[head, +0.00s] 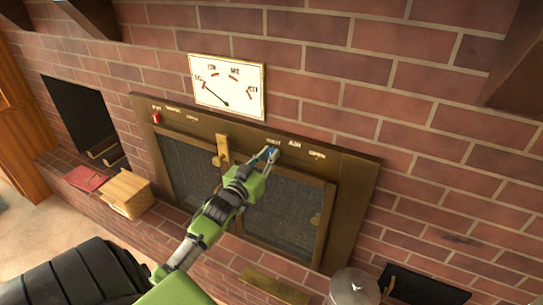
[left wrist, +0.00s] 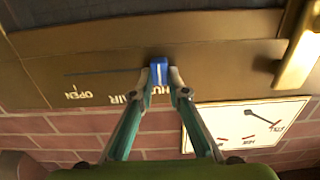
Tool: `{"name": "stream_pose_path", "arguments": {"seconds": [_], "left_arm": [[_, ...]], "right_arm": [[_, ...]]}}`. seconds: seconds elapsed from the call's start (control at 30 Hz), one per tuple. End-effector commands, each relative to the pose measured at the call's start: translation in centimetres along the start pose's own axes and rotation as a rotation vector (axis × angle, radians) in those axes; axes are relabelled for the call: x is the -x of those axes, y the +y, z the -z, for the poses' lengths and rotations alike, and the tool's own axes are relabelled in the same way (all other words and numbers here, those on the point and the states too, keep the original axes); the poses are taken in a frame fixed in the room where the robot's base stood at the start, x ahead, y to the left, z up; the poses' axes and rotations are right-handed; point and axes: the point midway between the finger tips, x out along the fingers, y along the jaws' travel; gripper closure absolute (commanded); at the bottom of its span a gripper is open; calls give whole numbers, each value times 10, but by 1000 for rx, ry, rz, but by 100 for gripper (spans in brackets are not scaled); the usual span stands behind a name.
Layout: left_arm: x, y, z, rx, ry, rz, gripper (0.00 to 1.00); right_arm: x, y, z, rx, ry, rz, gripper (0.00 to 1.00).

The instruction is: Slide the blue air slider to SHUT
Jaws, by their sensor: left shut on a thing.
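The blue air slider (left wrist: 158,72) sits on the brass frame of the fireplace. In the left wrist view, which looks upside down, it is at the right end of its thin slot, over the partly hidden SHUT lettering. The OPEN label (left wrist: 82,94) is at the slot's other end. My left gripper (left wrist: 161,80) is shut on the slider, one fingertip on each side. In the head view my left gripper (head: 269,155) reaches to the SHUT end of the AIR scale and mostly covers the slider. My right gripper is not in view.
A white dial (head: 228,87) hangs above the frame, its needle pointing up and left. A red slider (head: 156,118) sits at the frame's left. A brass latch (head: 222,146) stands between the glass doors. A wooden box (head: 125,193) and a round metal lid (head: 354,288) are lower down.

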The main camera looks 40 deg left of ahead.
Motion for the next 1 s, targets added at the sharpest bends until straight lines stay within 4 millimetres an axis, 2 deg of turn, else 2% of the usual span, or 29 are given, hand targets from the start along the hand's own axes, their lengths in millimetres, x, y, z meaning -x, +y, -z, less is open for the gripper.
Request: {"name": "stream_pose_path", "arguments": {"seconds": [0.03, 0.1, 0.43, 0.53, 0.67, 1.0], "left_arm": [[0, -4, 2, -5, 2, 6, 82], [0, -3, 2, -5, 2, 5, 68], [0, -1, 1, -4, 2, 2, 68], [6, 0, 1, -3, 1, 1, 68], [24, -1, 0, -3, 0, 2, 68], [92, -3, -1, -3, -1, 4, 68]], "right_arm": [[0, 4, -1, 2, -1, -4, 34], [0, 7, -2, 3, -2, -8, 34], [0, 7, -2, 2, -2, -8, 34], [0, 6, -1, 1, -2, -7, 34], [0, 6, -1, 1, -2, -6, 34], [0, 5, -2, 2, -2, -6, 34]]}}
